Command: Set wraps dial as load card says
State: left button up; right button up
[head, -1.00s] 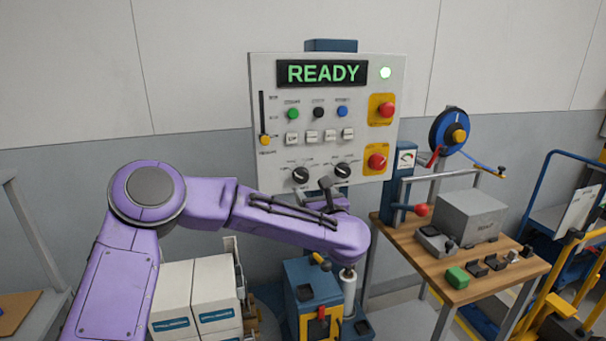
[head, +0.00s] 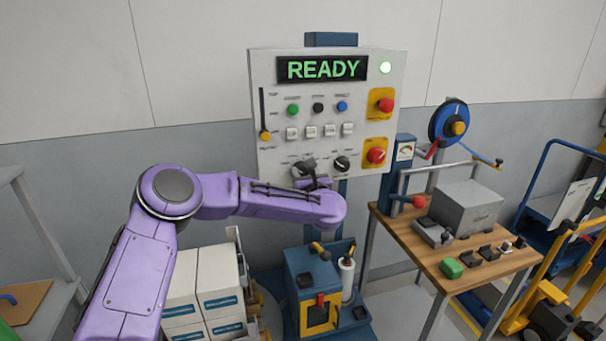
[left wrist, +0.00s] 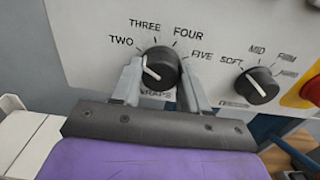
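The wraps dial (left wrist: 160,68) is a round black knob on the light grey panel (head: 385,60). Its scale reads two, three, four, five, and its white mark lies on the left part of the knob, on the side of "two". My left gripper (left wrist: 161,84) has a finger on each side of this dial, open around it; firm contact does not show. In the head view, my left gripper (head: 306,170) partly hides the dial. A second dial (left wrist: 257,86), marked soft, mid and firm, sits to its right. My right gripper is not in view.
The panel display (head: 327,69) reads READY, beside a lit green lamp (head: 386,68). Two red stop buttons (head: 386,105) (head: 375,156) are right of the controls. A wooden table (head: 440,245) with small devices stands at right. White boxes (head: 222,278) are stacked below my arm.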

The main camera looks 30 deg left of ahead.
pick_arm(q)
jog(key=shift+a, duration=0.15)
jog(key=shift+r, duration=0.1)
jog(key=shift+m+b, duration=0.9)
jog(key=shift+m, duration=0.1)
jog(key=m, duration=0.1)
jog(key=m+b, duration=0.1)
jog(key=shift+d+m, duration=0.2)
jog(key=shift+m, duration=0.1)
jog(key=m+b, duration=0.1)
jog(key=m, duration=0.1)
jog(key=shift+m, duration=0.4)
jog(key=m, duration=0.2)
jog(key=shift+m, duration=0.4)
jog(key=m, duration=0.2)
jog(key=shift+m, duration=0.3)
jog(key=m+p, duration=0.1)
jog(key=m, duration=0.2)
jog(key=shift+r+m, duration=0.1)
jog(key=shift+m, duration=0.2)
jog(key=m+p, duration=0.1)
jog(key=m, duration=0.2)
jog(key=shift+m, duration=0.4)
jog(key=shift+m+p, duration=1.1)
jog(key=shift+m, duration=0.8)
